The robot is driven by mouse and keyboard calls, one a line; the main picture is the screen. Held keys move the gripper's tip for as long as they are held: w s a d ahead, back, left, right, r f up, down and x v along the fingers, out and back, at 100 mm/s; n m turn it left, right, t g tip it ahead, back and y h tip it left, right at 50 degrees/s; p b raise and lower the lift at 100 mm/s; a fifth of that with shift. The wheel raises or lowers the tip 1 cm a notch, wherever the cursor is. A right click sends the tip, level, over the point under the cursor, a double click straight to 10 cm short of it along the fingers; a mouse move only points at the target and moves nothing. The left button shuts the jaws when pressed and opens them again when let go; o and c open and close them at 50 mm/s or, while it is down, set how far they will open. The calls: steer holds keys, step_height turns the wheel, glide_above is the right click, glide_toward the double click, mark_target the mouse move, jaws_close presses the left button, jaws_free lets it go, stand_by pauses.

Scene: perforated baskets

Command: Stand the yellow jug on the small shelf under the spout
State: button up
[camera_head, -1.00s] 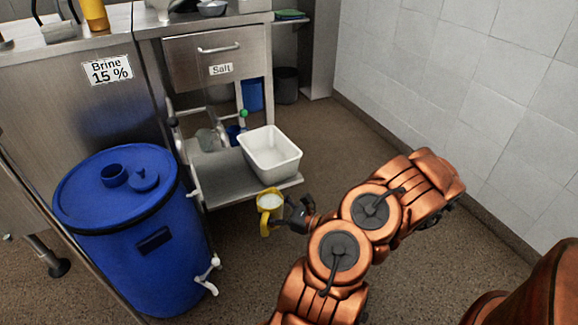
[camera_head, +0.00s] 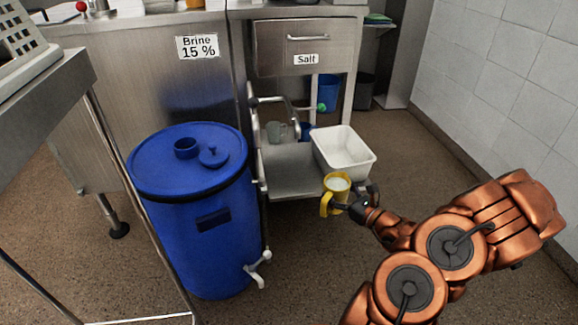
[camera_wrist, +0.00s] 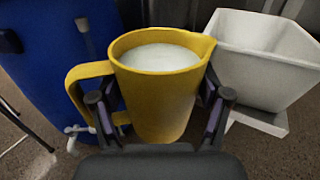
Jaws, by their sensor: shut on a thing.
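The yellow jug (camera_head: 337,191) is held upright in front of the low steel shelf. It looks full of white contents in the wrist view (camera_wrist: 160,105). My gripper (camera_head: 352,200) is shut on the jug, with one finger on each side of its body (camera_wrist: 160,118); its handle points left. The low steel shelf (camera_head: 290,172) sticks out beneath the salt drawer and has bare room on its left part. A bent steel pipe with a green knob (camera_head: 322,107) is above the shelf's rear. I cannot tell whether this pipe is the spout.
A white tub (camera_head: 344,165) takes up the shelf's right part, close behind the jug. A blue barrel (camera_head: 195,225) with a white tap (camera_head: 258,268) stands left of the shelf. A steel table (camera_head: 50,95) is at the far left. The floor at right is clear.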

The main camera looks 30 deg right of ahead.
steer(key=w+b, duration=0.1)
steer(key=w, duration=0.5)
steer(key=w+a+b, duration=0.1)
steer(key=w, duration=0.5)
steer(key=w+a+b, duration=0.1)
steer(key=w, duration=0.5)
steer(key=shift+w+a, duration=0.1)
steer(key=shift+w, duration=0.1)
steer(key=w, duration=0.3)
steer(key=shift+w+a+f, duration=0.3)
steer(key=shift+f+b, duration=0.4)
steer(key=shift+f, duration=0.05)
steer(key=o, duration=1.7)
steer(key=s, duration=0.2)
steer(key=s+p, duration=0.1)
steer(key=s, duration=0.1)
steer(key=s+d+p, duration=0.1)
steer(key=s, duration=0.1)
steer(key=shift+r, duration=0.1)
steer(key=shift+s, duration=0.75)
